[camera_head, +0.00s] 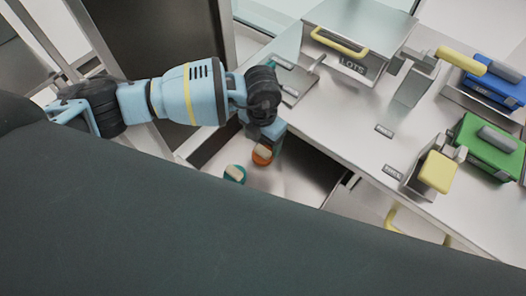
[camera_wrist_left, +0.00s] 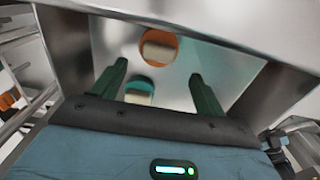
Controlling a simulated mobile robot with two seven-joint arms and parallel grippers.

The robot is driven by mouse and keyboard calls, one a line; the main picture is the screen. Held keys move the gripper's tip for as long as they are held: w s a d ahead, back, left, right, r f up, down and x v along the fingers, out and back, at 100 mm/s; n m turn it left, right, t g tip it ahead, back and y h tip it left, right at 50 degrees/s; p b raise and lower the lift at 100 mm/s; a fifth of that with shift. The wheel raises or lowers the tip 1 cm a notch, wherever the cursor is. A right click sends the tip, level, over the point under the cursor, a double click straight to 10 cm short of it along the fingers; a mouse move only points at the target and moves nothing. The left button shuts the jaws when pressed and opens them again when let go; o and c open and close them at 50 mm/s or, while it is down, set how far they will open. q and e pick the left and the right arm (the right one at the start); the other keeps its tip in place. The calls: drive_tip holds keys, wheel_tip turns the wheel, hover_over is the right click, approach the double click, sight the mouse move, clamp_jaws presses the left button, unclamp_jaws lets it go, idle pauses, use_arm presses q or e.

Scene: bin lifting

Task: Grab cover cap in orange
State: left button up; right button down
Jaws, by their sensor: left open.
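The orange cover cap (camera_head: 262,155) is round with a pale raised grip across it. It lies in an open metal bin (camera_head: 305,178) below the table edge. In the left wrist view the orange cap (camera_wrist_left: 159,47) is beyond my fingertips, near the top middle. A teal cap (camera_head: 234,174) of the same shape lies beside it; in the left wrist view this teal cap (camera_wrist_left: 140,91) shows between my fingers. My left gripper (camera_wrist_left: 155,70) is open and empty, its two dark green fingers apart. In the head view its fingers are mostly hidden by the wrist. My right gripper is not in view.
A metal table (camera_head: 360,140) holds a box marked LOTS (camera_head: 345,50), a green case (camera_head: 490,145), a blue case (camera_head: 492,90) and yellow-handled fixtures (camera_head: 437,172). The bin walls rise around the caps. A dark surface fills the lower part of the head view.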

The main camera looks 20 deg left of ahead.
sight(263, 150)
use_arm(q)
drive_tip(key=f, duration=0.5)
drive_tip(key=shift+w, duration=0.4)
drive_tip(key=c, duration=1.1)
